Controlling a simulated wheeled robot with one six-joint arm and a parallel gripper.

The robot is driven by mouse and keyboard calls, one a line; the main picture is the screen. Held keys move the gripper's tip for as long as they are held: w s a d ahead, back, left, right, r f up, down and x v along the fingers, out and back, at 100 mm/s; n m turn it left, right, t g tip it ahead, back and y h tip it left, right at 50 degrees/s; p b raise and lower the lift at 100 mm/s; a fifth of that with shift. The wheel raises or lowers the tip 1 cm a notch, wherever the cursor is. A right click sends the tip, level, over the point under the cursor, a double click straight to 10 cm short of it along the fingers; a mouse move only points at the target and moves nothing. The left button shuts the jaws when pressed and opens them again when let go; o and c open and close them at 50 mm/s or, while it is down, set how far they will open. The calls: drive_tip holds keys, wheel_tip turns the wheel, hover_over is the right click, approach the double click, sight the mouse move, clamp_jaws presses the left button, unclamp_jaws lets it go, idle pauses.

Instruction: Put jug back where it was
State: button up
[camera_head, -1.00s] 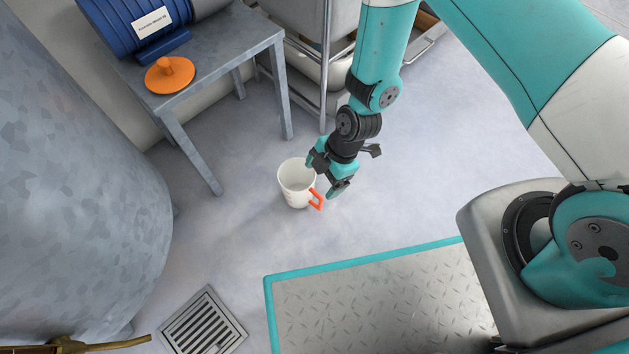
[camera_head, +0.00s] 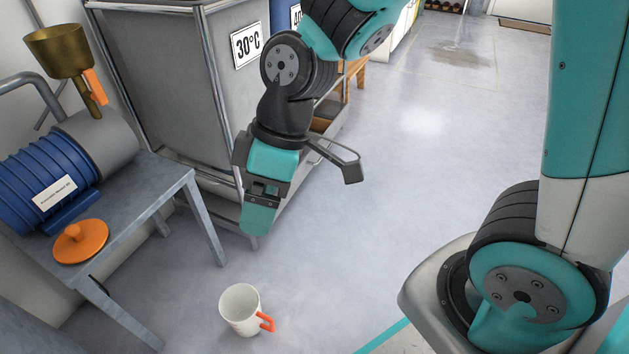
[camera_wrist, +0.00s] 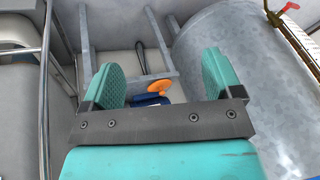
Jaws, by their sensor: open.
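The jug (camera_head: 240,309) is a white cup-like vessel with an orange handle on its right side. It stands upright on the grey floor in the head view, in front of the metal stand. My gripper (camera_head: 261,205) is raised clear of the jug, above and behind it in the picture. In the wrist view, the two teal fingers of my gripper (camera_wrist: 162,75) are spread wide with nothing held between them. I cannot make out the jug in the wrist view.
A grey metal stand (camera_head: 143,204) at left bears a blue ribbed drum (camera_head: 35,180) and an orange knobbed lid (camera_head: 80,241). A brass funnel (camera_head: 60,50) rises behind. A grey cart (camera_head: 165,75) marked 30°C stands behind my gripper. Floor right of it is clear.

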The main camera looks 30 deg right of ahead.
drive_tip(key=s+d+r+m, duration=0.3)
drive_tip(key=s+r+m, duration=0.1)
drive_tip(key=s+r, duration=0.3)
drive_tip(key=shift+s+d+r+m+t, duration=0.3)
drive_tip(key=shift+s+r+m, duration=0.1)
drive_tip(key=shift+s, duration=0.35)
drive_tip(key=shift+w+a, duration=0.1)
